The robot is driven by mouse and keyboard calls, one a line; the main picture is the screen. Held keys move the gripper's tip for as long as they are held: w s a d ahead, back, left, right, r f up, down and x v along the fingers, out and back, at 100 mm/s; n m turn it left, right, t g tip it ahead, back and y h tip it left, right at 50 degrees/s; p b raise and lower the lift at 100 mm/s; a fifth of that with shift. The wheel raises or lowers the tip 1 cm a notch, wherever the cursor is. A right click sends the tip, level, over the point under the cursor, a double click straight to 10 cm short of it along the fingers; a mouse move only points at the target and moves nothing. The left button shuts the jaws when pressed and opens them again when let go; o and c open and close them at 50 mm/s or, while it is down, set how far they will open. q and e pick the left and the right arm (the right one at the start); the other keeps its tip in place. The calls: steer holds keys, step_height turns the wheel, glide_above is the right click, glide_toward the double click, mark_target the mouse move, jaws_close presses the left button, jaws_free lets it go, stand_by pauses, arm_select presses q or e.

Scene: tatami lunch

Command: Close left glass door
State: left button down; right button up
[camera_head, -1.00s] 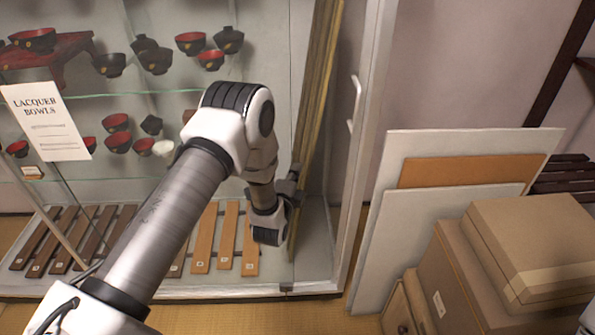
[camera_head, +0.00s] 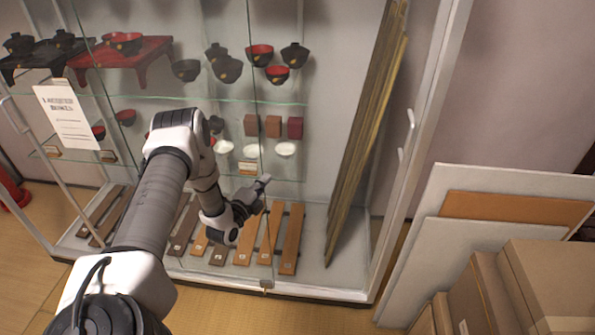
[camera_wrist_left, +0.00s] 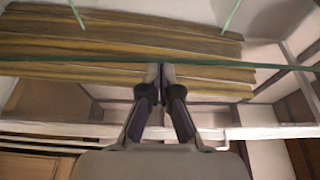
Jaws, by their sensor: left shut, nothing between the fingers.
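A glass display cabinet fills the left and middle of the head view. Its left glass door (camera_head: 252,60) shows mainly as a thin vertical edge, with a small clip (camera_head: 266,284) at the bottom. My left gripper (camera_head: 264,184) is shut and empty. It is close by the door's edge in the head view. In the left wrist view its fingertips (camera_wrist_left: 160,68) meet the line of the glass edge; I cannot tell whether they touch. My right gripper is not in view.
Lacquer bowls (camera_head: 228,69) stand on glass shelves, with wooden slats (camera_head: 290,240) below. Long boards (camera_head: 365,130) lean inside at the right, beside a white frame with a handle (camera_head: 405,135). Panels (camera_head: 455,190) and boxes (camera_head: 550,280) stand outside at right. Tatami lies in front.

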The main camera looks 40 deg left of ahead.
mark_target(226, 174)
arm_select(q)
steer(key=s+a, duration=0.2)
steer(key=a, duration=0.1)
steer(key=s+a+p, duration=0.1)
steer(key=s+a, duration=0.1)
steer(key=a, duration=0.2)
steer(key=s+a+p, duration=0.1)
steer(key=s+a, duration=0.1)
steer(key=a, duration=0.2)
steer(key=shift+s+r, duration=0.1)
steer(key=shift+s, duration=0.3)
steer(key=s+a+b, duration=0.4)
steer(key=s+a, duration=0.3)
steer(key=a, duration=0.4)
steer(key=s+a+b, duration=0.5)
steer(key=s+a, duration=0.2)
steer(key=a, duration=0.5)
steer(key=shift+a, duration=0.15)
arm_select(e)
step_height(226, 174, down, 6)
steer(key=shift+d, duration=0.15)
arm_select(q)
steer(key=shift+s+r, duration=0.1)
steer(key=shift+r, duration=0.05)
